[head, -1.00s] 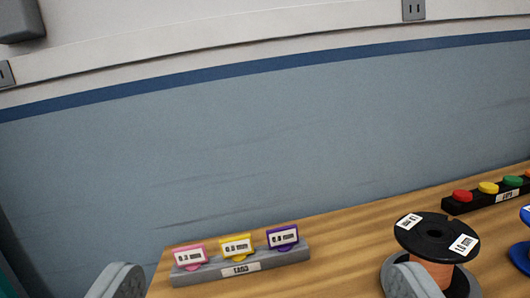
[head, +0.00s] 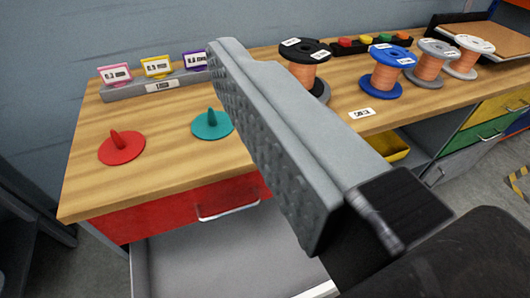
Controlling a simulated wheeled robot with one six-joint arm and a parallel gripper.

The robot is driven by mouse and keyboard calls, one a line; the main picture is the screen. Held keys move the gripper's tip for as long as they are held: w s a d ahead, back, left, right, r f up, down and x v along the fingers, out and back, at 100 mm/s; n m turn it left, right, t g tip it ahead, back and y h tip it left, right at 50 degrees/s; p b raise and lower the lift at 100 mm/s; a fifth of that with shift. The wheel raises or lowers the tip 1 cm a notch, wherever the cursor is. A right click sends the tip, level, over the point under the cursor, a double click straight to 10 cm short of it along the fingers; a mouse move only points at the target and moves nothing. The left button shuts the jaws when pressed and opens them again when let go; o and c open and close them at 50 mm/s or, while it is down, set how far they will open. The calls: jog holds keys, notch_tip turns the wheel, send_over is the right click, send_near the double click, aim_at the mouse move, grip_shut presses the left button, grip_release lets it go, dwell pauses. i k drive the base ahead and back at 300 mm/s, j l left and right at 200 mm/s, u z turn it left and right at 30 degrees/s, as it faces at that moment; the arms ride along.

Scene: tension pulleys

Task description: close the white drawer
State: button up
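A pale grey-white drawer (head: 190,262) stands pulled out below the red drawer front in the lower middle of the head view. Its bare grey inside shows. A white edge of it (head: 318,291) shows at the bottom, and the rest is cut off or hidden by my gripper. My gripper (head: 225,70) is large in the foreground, seen as one grey finger with a dimpled face to the left. No second finger can be made out, so its opening is unclear. I see nothing held. I cannot tell whether it touches the drawer.
The red drawer (head: 165,212) is shut, with a metal handle. On the wooden tabletop (head: 170,125) are a red disc (head: 121,147), a teal disc (head: 212,124), a labelled card rack (head: 155,86) and several wire spools (head: 385,75). A green drawer (head: 470,140) is at right.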

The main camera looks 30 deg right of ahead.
aim_at(254, 253)
jog(key=k+l, duration=0.1)
jog(key=k, duration=0.65)
jog(key=k+l+z, duration=0.1)
jog(key=k, duration=0.65)
